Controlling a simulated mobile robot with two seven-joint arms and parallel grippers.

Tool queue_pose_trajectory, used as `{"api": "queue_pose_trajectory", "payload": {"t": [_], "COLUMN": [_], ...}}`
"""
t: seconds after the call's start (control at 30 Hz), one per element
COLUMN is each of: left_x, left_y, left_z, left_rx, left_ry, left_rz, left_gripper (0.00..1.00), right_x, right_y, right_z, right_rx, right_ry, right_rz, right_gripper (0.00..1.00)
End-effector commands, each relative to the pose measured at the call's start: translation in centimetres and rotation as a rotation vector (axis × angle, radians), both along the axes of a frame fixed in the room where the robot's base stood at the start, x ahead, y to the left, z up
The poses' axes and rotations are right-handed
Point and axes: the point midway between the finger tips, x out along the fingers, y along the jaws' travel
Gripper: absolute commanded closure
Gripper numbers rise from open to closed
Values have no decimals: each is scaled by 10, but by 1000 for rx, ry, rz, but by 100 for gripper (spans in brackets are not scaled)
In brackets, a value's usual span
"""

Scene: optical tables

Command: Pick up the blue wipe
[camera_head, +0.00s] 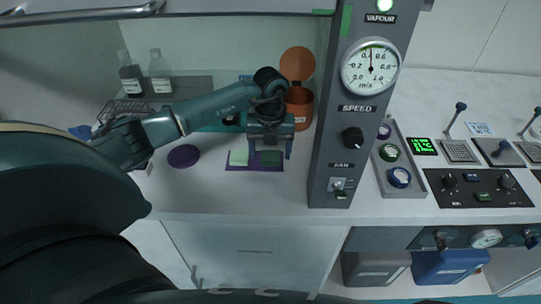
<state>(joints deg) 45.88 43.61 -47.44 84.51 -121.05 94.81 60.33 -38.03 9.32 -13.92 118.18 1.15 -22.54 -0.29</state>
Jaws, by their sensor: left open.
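My left gripper (270,152) reaches in from the left over the bench and points down, its two fingers apart. It hangs over a small purple mat (234,167) with a pale green square piece on its left part (238,157) and a darker green piece (270,158) between the fingers. I see no clearly blue wipe there. A small blue patch (80,131) shows at the far left beside the wire rack; I cannot tell what it is. I cannot tell whether the fingers touch anything. My right gripper is not in view.
The grey gauge column (340,150) rises close on the right. A purple disc (183,156) lies left of the mat. Two bottles (160,72) stand at the back left. The front bench strip is clear.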

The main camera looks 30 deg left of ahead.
Motion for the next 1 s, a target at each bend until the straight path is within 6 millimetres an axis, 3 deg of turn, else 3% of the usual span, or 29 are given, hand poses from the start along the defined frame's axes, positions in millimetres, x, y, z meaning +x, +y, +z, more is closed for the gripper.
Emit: {"api": "queue_pose_trajectory", "payload": {"t": [0.23,0.8,1.0], "left_x": [0,0,0], "left_y": [0,0,0], "left_z": [-3,-2,-2], "left_rx": [1,0,0], "left_ry": [-1,-1,-1], "left_rz": [-1,0,0], "left_gripper": [29,75,77], "right_x": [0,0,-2], "right_y": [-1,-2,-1], "right_z": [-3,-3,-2], "right_rx": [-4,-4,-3], "right_ry": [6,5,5], "right_rz": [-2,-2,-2], "right_gripper": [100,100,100]}}
